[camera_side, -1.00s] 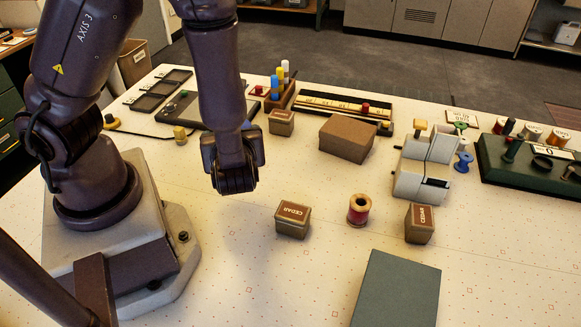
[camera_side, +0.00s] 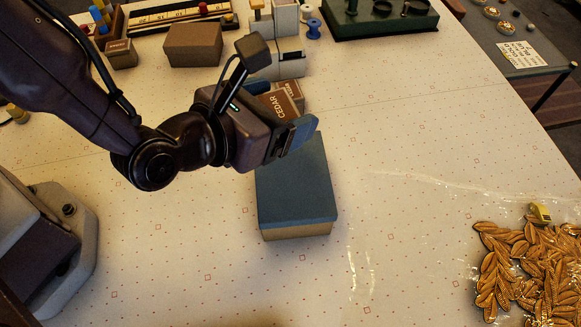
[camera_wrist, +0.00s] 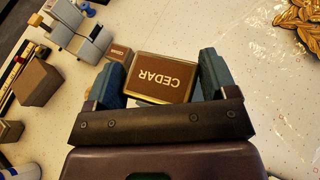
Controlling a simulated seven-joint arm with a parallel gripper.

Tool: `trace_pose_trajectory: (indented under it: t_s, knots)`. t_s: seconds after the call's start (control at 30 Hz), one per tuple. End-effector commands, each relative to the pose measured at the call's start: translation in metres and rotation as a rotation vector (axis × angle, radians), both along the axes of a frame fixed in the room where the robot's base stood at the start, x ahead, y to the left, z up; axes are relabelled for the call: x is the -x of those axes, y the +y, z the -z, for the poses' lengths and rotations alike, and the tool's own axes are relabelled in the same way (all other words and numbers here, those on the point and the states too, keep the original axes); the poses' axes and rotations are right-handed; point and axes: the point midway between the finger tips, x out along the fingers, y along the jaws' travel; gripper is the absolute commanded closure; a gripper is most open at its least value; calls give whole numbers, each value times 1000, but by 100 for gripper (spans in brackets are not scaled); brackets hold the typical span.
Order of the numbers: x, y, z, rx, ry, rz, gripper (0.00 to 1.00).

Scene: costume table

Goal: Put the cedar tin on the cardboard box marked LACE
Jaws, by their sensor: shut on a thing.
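A brown tin labelled CEDAR (camera_side: 282,106) is held between the blue finger pads of my gripper (camera_side: 279,111). In the wrist view the held tin (camera_wrist: 160,77) sits between both pads (camera_wrist: 162,82), its label upside down. A box with a plain blue-grey lid (camera_side: 297,185) and cardboard-coloured sides stands below in the side view; no LACE marking shows on the visible faces. The gripper and tin overlap the box's far end in the picture; the height between them cannot be told. A second brown tin (camera_side: 292,89) is just behind the held one, also in the wrist view (camera_wrist: 119,53).
A grey device (camera_side: 278,66) and a brown block (camera_side: 193,44) stand at the back. A green tray (camera_side: 380,22) is at the back right. Gold leaf trims (camera_side: 530,270) lie at the lower right.

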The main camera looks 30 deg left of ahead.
Motion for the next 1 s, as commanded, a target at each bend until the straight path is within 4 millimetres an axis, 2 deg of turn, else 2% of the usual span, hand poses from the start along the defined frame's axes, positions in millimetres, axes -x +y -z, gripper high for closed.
trace_pose_trajectory:
  t_s: [0.1,0.2,0.4,0.57,0.73,0.83,1.0]
  knots:
    - [1,-20,-7,1,-1,111,46]
    - [2,-25,-4,-2,1,152,46]
    - [3,-25,28,-5,4,165,46]
    - [3,-25,43,-2,3,162,46]
    - [3,-25,67,-3,4,161,46]
    - [3,-25,74,-1,1,160,46]
    - [3,-25,74,1,0,160,46]
